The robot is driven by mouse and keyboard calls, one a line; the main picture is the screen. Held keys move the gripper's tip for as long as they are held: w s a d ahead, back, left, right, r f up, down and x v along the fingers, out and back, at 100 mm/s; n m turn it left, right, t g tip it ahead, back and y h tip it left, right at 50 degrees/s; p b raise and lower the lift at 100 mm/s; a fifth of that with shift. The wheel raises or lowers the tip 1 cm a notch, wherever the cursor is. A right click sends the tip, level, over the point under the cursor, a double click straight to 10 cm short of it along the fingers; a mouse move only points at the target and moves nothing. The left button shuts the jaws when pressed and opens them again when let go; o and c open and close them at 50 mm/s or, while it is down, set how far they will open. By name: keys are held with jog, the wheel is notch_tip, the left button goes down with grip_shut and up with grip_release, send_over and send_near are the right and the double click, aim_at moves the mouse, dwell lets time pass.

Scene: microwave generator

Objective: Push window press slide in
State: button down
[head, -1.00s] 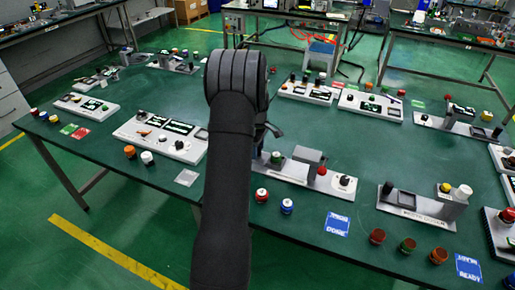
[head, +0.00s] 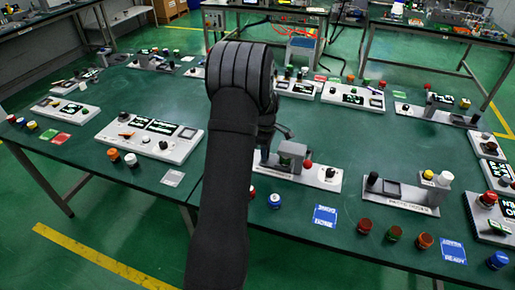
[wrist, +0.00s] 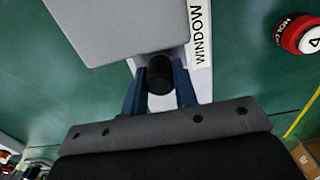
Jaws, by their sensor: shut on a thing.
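In the wrist view, my gripper (wrist: 159,85) has its two blue fingers on either side of a black round knob (wrist: 159,70) and is shut on it. The knob is at the edge of a grey block (wrist: 115,25) on the window press, beside a white label (wrist: 201,35) reading "WINDOW". In the head view, the window press (head: 315,178) has a pale base, a grey block and a green part beneath or in front of the block. My arm covers its left end and most of my gripper there.
A red button (wrist: 300,33) stands on the table right of the press. Another station (head: 400,195) stands to the right. Bare green table (head: 130,95) shows at left.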

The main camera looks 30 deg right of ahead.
jog(key=shift+s+d, duration=0.2)
jog(key=c, duration=1.1)
grip_release()
jog(key=shift+c, duration=0.2)
jog(key=shift+r, duration=0.1)
notch_tip(320, 180, up, 17)
jog(key=shift+r, duration=0.1)
